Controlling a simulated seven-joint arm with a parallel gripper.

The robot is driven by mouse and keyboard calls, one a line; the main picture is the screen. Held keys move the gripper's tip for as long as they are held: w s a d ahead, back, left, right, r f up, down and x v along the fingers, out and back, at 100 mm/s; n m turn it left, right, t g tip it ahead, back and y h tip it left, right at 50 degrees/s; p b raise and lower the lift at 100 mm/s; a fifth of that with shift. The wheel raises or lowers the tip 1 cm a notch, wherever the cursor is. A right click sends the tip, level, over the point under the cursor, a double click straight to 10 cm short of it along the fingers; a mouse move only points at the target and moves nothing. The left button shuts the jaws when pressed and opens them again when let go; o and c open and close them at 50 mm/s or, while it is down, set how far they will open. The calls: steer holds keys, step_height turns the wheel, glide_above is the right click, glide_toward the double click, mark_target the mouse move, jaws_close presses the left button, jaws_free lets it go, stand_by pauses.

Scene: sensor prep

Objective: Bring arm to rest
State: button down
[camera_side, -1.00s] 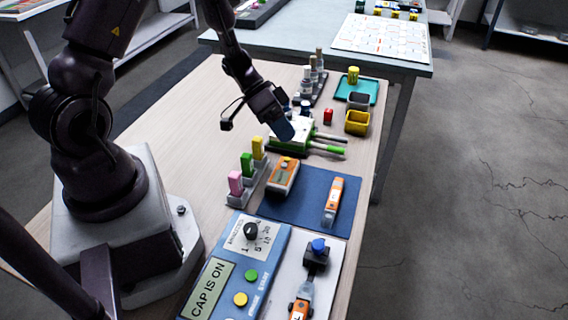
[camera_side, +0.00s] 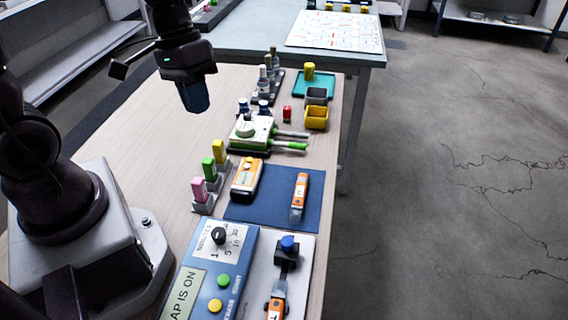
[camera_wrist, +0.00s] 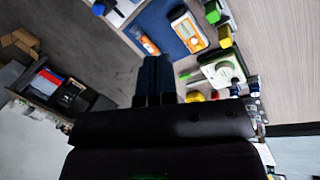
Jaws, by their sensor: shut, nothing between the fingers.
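My gripper (camera_side: 195,97) is in the side view at the upper left, above the bare wooden table (camera_side: 150,130). It points down, is shut and holds nothing. It is left of and apart from the green and white device (camera_side: 252,130). In the wrist view my shut dark fingers (camera_wrist: 154,80) show at the centre, with the orange and white meter (camera_wrist: 188,28) and the white and green device (camera_wrist: 222,68) beyond them.
A blue mat (camera_side: 262,205) holds an orange-tipped tool (camera_side: 299,196). Pink, green and yellow blocks stand in holders left of the orange meter (camera_side: 246,180). A blue panel (camera_side: 235,262) reads "AP IS ON". A yellow bin (camera_side: 316,117) and teal tray (camera_side: 322,88) sit farther back. The table's left side is clear.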

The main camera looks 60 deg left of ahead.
steer(key=s+d+r+m+t+y, duration=0.2)
steer(key=s+r+t, duration=0.3)
steer(key=r, duration=0.6)
steer(key=shift+d+r+m+y, duration=0.3)
steer(key=shift+d+m+y, duration=0.1)
steer(key=shift+d+y, duration=0.25)
